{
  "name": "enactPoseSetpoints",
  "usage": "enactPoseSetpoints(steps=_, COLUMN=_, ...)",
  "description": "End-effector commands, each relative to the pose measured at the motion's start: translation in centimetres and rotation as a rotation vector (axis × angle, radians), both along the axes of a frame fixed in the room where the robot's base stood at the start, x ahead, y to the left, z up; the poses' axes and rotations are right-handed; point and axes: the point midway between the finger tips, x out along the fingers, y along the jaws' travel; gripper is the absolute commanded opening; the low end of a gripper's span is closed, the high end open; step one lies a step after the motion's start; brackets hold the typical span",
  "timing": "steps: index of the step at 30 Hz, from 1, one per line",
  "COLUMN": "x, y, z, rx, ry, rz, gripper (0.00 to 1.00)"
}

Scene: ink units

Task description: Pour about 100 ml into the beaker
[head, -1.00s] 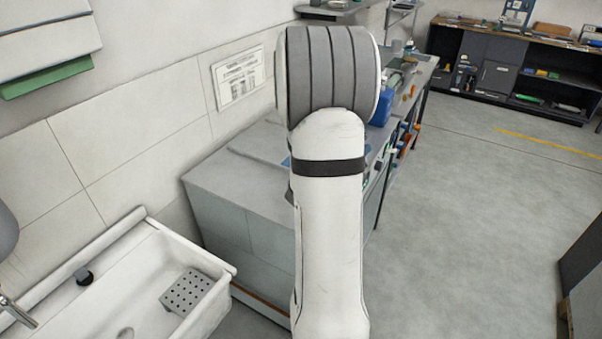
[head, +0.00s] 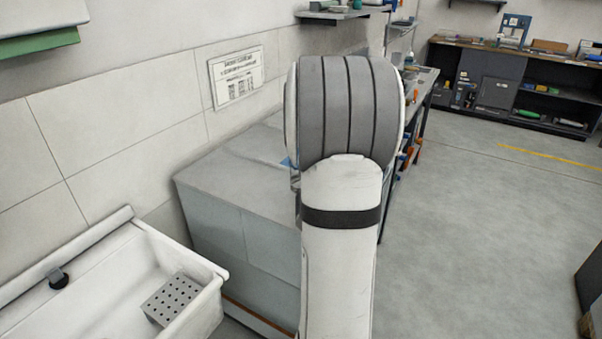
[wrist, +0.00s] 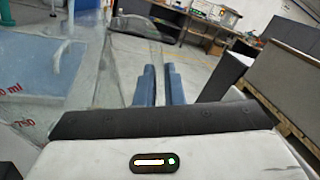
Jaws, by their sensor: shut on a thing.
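In the wrist view, my gripper (wrist: 161,82) shows as two blue fingers close together at the centre. A large clear jug (wrist: 105,75) with red marks, including 750, fills the left side close to the camera. It has blue liquid (wrist: 45,72) inside. My gripper is shut on the jug; the exact point of grip is hard to make out. In the head view, my raised arm hides the gripper and the jug. I cannot make out the beaker in either view.
In the head view, a white sink (head: 195,310) stands at lower left, beside a grey bench (head: 235,195) along the wall. A dark shelf unit (head: 500,85) stands at the back right. The grey floor (head: 470,240) on the right is open.

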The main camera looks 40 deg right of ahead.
Motion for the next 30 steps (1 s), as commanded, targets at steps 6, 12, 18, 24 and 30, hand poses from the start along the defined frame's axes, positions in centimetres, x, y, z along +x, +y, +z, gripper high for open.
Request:
enactPoseSetpoints(steps=6, x=-1.2, y=-0.3, z=-1.8, rx=0.02, ry=-0.127, rz=-0.003, gripper=0.0)
enactPoseSetpoints(steps=12, x=-1.9, y=-0.5, z=-3.1, rx=0.04, ry=-0.234, rz=-0.005, gripper=0.0)
enactPoseSetpoints(steps=18, x=-2.4, y=-0.6, z=-4.3, rx=0.059, ry=-0.331, rz=-0.006, gripper=0.0)
enactPoseSetpoints(steps=24, x=-2.6, y=-0.7, z=-5.0, rx=0.072, ry=-0.403, rz=-0.006, gripper=0.0)
enactPoseSetpoints(steps=30, x=-2.7, y=-0.8, z=-5.2, rx=0.078, ry=-0.438, rz=-0.006, gripper=0.0)
